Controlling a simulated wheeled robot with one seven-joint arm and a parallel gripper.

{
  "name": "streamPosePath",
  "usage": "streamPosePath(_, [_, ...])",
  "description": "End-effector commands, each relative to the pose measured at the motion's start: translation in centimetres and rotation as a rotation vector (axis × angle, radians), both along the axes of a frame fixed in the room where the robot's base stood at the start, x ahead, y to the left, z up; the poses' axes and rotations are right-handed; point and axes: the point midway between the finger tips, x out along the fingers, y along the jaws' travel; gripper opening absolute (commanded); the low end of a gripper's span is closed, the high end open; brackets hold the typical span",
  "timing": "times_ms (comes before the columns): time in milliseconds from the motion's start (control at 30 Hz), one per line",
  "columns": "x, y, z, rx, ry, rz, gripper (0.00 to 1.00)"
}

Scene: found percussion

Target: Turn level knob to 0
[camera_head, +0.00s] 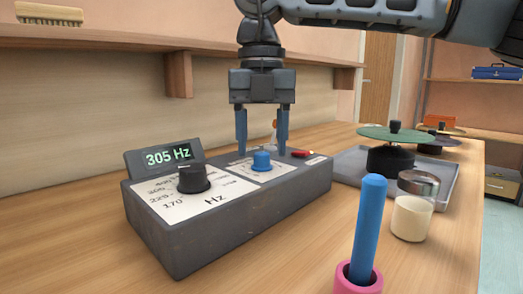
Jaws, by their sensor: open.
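A dark grey control box (240,222) stands on the wooden bench. A blue knob (261,161) sits on a small white scale plate on the right part of its top; the plate's markings are too small to read. A larger black knob (193,179) is on its left part, on a scale with Hz figures. A display (168,156) at the back left reads 305 Hz. My gripper (262,147) points straight down with its two blue fingers apart. The fingers are above and around the blue knob, one to each side; contact cannot be told.
A red part (302,154) sits on the box's right end. To the right are a grey tray (353,163) with a green disc (391,135) on a black base, and a lidded jar (412,215). A blue rod (367,230) stands in a pink holder (358,280) at the front.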

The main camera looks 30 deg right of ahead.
Motion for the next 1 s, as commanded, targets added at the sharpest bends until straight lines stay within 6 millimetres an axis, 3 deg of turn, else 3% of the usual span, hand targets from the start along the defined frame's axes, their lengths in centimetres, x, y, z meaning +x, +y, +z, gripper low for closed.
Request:
streamPosePath(100, [0.01, 0.02, -1.11, 0.001, 0.000, 0.001, 0.54])
streamPosePath(367, [0.01, 0.03, -1.24, 0.001, -0.002, 0.001, 0.54])
streamPosePath(900, [0.01, 0.04, -1.22, 0.002, -0.001, 0.001, 0.03])
streamPosePath(1000, [0.01, 0.04, -1.21, 0.002, -0.001, 0.001, 0.00])
